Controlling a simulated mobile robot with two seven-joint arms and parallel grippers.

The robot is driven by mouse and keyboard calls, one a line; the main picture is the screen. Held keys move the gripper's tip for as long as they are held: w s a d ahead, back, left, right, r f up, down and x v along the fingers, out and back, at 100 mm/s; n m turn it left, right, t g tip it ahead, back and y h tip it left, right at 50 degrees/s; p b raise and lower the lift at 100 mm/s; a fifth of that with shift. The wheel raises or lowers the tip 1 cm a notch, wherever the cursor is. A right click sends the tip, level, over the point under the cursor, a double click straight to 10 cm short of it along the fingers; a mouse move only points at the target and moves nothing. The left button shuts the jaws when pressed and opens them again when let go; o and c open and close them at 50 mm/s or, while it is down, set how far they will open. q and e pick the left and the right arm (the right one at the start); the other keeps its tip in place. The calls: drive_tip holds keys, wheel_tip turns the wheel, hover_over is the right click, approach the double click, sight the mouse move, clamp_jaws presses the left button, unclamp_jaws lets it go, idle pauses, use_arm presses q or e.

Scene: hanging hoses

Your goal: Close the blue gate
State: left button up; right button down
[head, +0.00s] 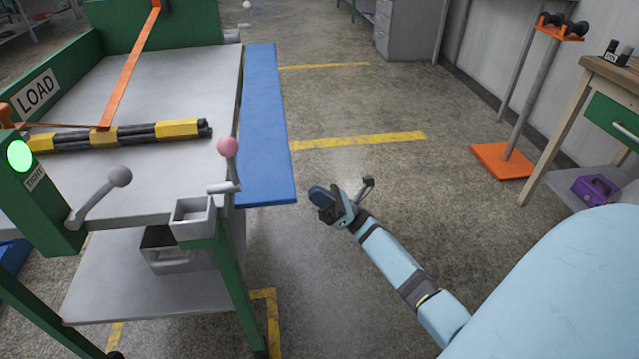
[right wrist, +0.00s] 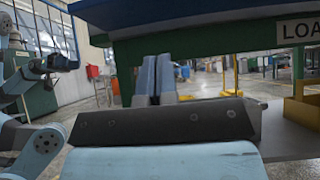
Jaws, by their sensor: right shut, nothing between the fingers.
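The blue gate (head: 265,125) is a long flat blue panel along the right side of the grey-topped table (head: 185,75). It sticks out sideways, lying about level with the tabletop. My right gripper (head: 320,197) is just right of the gate's near corner, with a gap between them in the head view. Its fingers are together and empty. In the right wrist view the shut fingers (right wrist: 155,80) point ahead, and a blue panel edge (right wrist: 130,12) passes above them, so the gripper seems lower than the gate. My left gripper is not seen.
A pink-knobbed lever (head: 228,147) stands at the table's near right corner, close to the gate. A grey-knobbed lever (head: 119,177) is left of it. A strapped dark hose bundle (head: 120,134) lies on the table. An orange-based stand (head: 503,161) is at the right. Floor right of the gate is clear.

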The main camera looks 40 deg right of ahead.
drive_tip(key=w+a+r+b, duration=0.1)
drive_tip(key=w+a+r, duration=0.1)
drive_tip(key=r, duration=0.6)
drive_tip(key=shift+w+a+r, duration=0.15)
drive_tip(key=shift+a+r, duration=0.1)
drive_tip(key=shift+a, duration=0.65)
drive_tip(key=shift+d+r+h+p, duration=0.1)
drive_tip(key=shift+r+h+p, duration=0.35)
drive_tip(key=shift+h+p, duration=0.05)
